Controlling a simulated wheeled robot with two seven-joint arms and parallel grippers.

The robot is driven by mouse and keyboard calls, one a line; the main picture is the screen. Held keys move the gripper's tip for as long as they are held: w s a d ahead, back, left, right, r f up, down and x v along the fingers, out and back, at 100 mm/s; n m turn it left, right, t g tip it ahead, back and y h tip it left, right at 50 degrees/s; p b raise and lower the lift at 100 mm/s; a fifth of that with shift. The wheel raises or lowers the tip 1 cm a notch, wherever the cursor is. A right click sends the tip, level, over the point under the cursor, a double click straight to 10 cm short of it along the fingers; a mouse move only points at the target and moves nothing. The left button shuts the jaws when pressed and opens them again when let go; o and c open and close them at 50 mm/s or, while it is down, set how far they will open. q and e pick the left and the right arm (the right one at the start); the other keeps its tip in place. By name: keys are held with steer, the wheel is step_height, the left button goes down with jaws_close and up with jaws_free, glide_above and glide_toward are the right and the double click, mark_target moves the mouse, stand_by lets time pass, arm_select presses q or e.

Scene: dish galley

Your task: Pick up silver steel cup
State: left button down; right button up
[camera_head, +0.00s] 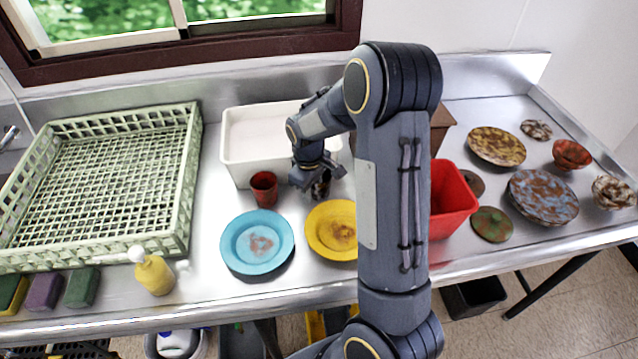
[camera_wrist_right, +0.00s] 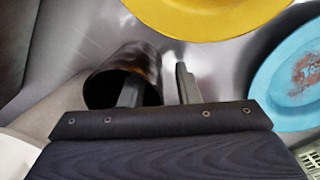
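A dark, shiny cup with brownish reflections, which could be the steel cup, stands on the steel counter under my right gripper (camera_head: 318,176). In the head view the gripper covers most of this cup (camera_head: 321,189). In the right wrist view its open mouth faces my gripper (camera_wrist_right: 158,88), and the cup (camera_wrist_right: 125,64) is at the left. The two fingers are apart. One finger overlaps the cup's mouth and the other is just outside its right wall. I cannot tell whether either touches it. My left gripper is not in view.
A red cup (camera_head: 264,188) stands left of my gripper, with a white bin (camera_head: 238,163) behind. A blue plate (camera_head: 235,258) and a yellow plate (camera_head: 318,240) lie in front. A red bin (camera_head: 447,215) stands to the right, and a green rack (camera_head: 150,245) to the left.

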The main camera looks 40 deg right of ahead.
jaws_close()
steer(key=shift+r, duration=0.1)
stand_by(0.3)
